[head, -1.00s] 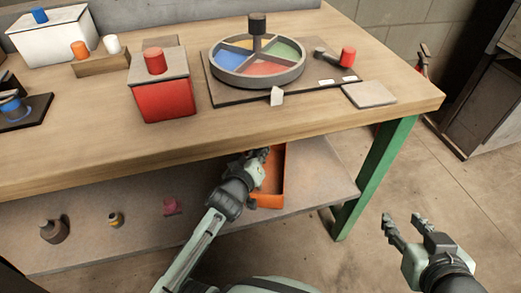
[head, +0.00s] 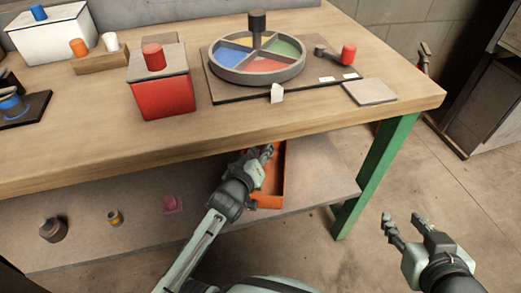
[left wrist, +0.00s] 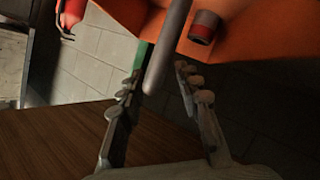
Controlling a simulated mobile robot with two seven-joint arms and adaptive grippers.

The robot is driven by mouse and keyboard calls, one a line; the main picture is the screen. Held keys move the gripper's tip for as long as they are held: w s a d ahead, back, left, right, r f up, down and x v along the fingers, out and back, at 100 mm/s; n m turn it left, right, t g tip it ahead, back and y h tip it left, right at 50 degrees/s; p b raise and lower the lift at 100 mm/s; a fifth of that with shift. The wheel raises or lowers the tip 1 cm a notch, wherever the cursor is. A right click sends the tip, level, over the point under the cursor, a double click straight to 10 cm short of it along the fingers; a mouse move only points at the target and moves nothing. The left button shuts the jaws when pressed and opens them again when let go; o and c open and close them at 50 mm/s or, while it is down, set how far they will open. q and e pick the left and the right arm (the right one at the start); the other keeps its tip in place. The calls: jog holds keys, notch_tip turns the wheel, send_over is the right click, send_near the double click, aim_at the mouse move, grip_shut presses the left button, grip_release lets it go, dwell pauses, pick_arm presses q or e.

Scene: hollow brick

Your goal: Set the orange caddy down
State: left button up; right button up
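The orange caddy (head: 268,197) is at the lower shelf under the bench, near its right end; it seems to rest there, but its underside is hidden. My left gripper (head: 266,153) is at the caddy's top, under the bench edge. A grey bar (left wrist: 168,45), probably the handle, lies between my left gripper's spread fingers (left wrist: 162,80), with gaps on both sides. My right gripper (head: 403,219) is open and empty, right of the bench.
The lower shelf (head: 140,239) holds several small parts to the left. The bench top (head: 300,118) overhangs the caddy and carries a red box (head: 163,98) and a round coloured tray (head: 257,82). A green leg (head: 376,175) stands to the right. Open floor lies beyond.

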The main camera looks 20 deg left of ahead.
pick_arm(q)
jog(key=v, duration=1.2)
